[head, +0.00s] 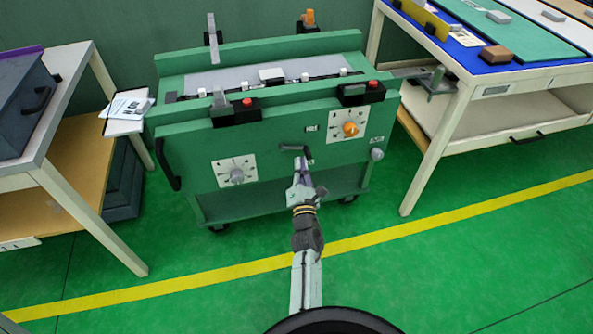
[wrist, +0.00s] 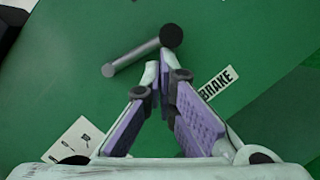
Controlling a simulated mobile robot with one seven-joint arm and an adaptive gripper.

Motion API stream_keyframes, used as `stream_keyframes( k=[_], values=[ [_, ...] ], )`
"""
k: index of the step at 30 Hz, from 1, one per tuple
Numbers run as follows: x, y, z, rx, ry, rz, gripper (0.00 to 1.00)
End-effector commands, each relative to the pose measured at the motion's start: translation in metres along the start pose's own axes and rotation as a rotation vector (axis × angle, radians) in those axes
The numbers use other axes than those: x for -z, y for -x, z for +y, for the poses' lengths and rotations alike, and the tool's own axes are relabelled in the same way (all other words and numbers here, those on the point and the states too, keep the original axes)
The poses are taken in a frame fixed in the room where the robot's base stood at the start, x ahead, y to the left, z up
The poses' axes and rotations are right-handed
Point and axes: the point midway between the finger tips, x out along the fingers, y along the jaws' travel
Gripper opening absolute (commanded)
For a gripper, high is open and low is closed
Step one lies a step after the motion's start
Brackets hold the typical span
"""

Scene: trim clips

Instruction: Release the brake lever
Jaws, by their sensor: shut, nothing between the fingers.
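In the head view the lever (head: 291,147) is on the front of the green cart, partly behind my gripper. My gripper (wrist: 163,72) is shut and empty, its purple-padded fingertips just below the lever near the hub. I cannot tell whether they touch it. The gripper also shows in the head view (head: 301,163).
The green cart (head: 270,185) carries a grey dial (head: 237,175), an orange dial (head: 350,129) and a black side handle (head: 167,165). Tables stand at the left (head: 62,110) and right (head: 440,145). The green floor in front, with its yellow line (head: 180,288), is clear.

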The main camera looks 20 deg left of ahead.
Motion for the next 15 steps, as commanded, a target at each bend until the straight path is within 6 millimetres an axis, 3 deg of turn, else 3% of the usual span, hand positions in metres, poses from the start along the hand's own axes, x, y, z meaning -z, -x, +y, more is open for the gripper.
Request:
stream_keyframes(
  k=[10,15],
  values=[
    [-0.004,-0.001,0.0,-0.016,0.064,-0.001,0.0],
    [-0.003,0.016,0.0,-0.015,0.064,0.0,0.0]
  ],
)
